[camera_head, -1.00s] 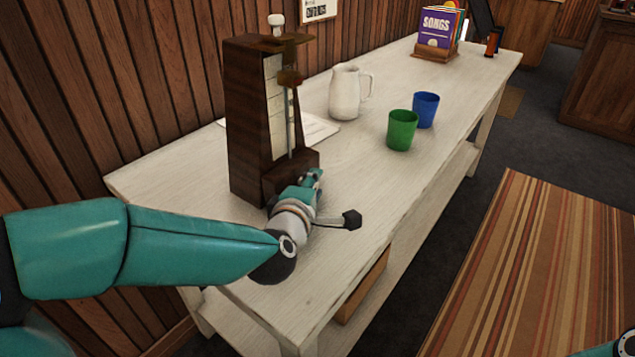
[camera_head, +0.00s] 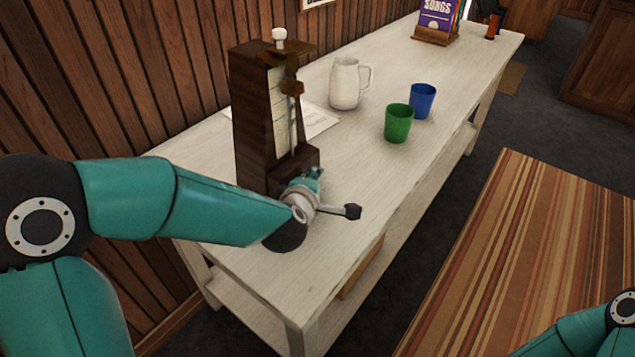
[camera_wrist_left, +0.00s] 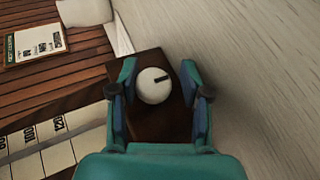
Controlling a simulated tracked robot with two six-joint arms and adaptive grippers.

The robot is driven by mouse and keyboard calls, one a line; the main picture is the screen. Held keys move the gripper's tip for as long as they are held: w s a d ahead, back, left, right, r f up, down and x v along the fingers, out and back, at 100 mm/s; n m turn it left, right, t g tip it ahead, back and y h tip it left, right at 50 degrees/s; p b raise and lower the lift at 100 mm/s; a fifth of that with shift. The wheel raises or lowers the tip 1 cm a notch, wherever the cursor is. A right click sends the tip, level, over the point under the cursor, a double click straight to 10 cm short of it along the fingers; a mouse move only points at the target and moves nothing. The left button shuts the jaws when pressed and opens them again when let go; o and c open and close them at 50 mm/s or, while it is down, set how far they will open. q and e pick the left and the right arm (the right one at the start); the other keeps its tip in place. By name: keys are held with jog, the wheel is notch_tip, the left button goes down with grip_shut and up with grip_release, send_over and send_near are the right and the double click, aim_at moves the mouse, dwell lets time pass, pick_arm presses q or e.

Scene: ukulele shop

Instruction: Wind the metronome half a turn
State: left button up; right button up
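The dark wooden metronome (camera_head: 252,125) stands upright on the white table, with a pale scale and a pendulum on its front. In the left wrist view a round white knob (camera_wrist_left: 153,86) with a dark mark sits on a dark wooden face of it; the mark points right and slightly up. My left gripper (camera_wrist_left: 160,84) is open, with one finger on each side of the knob. The left finger is close to the knob and a gap shows at the right one. In the head view my left gripper (camera_head: 312,182) is at the metronome's low front block and hides the knob.
On the white table (camera_head: 390,170) stand a white pitcher (camera_head: 345,84), a green cup (camera_head: 398,124) and a blue cup (camera_head: 422,101), behind the metronome. A paper sheet (camera_head: 318,120) lies beside it. A songbook holder (camera_head: 436,36) is at the far end. The panelled wall is close at left.

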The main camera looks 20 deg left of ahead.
dwell(0.4)
pick_arm(q)
jog(key=shift+s+r, duration=0.35)
jog(key=v, duration=1)
jog(key=shift+d+f, duration=0.1)
jog(key=shift+d, duration=0.05)
jog(key=shift+s+r, duration=0.2)
jog(key=shift+s, duration=0.3)
